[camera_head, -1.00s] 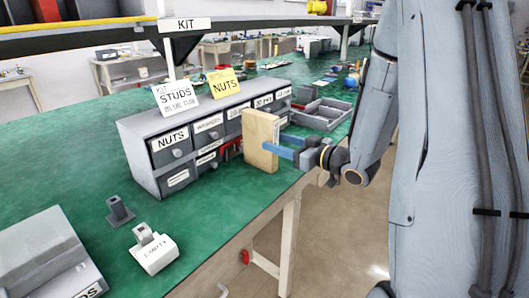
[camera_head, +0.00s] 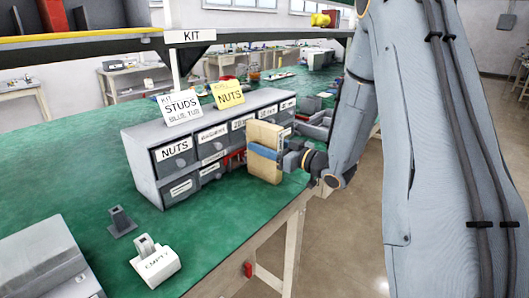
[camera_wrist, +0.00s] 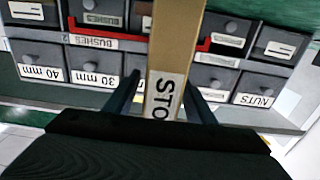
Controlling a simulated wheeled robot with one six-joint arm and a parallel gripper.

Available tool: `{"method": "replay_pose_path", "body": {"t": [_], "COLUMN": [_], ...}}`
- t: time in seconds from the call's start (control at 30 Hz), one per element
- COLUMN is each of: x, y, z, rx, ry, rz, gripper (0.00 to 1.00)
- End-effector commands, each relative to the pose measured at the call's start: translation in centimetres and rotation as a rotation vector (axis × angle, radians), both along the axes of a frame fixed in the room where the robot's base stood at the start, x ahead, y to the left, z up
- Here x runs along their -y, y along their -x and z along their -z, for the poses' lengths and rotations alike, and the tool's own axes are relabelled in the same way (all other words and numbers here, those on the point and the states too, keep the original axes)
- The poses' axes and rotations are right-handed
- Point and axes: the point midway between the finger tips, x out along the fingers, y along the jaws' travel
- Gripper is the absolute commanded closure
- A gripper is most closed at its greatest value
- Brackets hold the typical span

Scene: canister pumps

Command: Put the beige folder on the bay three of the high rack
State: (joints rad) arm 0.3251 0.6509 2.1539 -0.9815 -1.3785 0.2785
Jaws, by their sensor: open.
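The beige folder (camera_head: 264,141) stands upright on the green bench, in front of the grey drawer cabinet. In the wrist view my open gripper (camera_wrist: 162,103) has one finger on each side of the folder, with small gaps visible. I cannot identify the high rack or its bay three.
The drawer cabinet (camera_head: 160,183) is close behind the folder, with two signs on top. A raised shelf labelled KIT (camera_head: 190,36) crosses above the bench.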

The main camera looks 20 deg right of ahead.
Motion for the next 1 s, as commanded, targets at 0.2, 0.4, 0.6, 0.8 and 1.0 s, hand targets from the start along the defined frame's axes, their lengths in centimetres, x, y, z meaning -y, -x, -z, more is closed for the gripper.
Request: {"method": "replay_pose_path", "body": {"t": [0.2, 0.4, 0.6, 0.8, 1.0], "x": [0.0, 0.0, 0.0, 0.1, 0.0], "y": [0.0, 0.0, 0.0, 0.0, 0.0], "z": [0.0, 0.0, 0.0, -0.4, -2.2], "rx": [0.0, 0.0, 0.001, 0.001, 0.005], "ry": [0.0, 0.0, 0.0, 0.0, 0.001], "rz": [0.001, 0.001, 0.001, 0.001, 0.001], "gripper": [0.57, 0.91, 1.0, 1.0, 1.0]}}
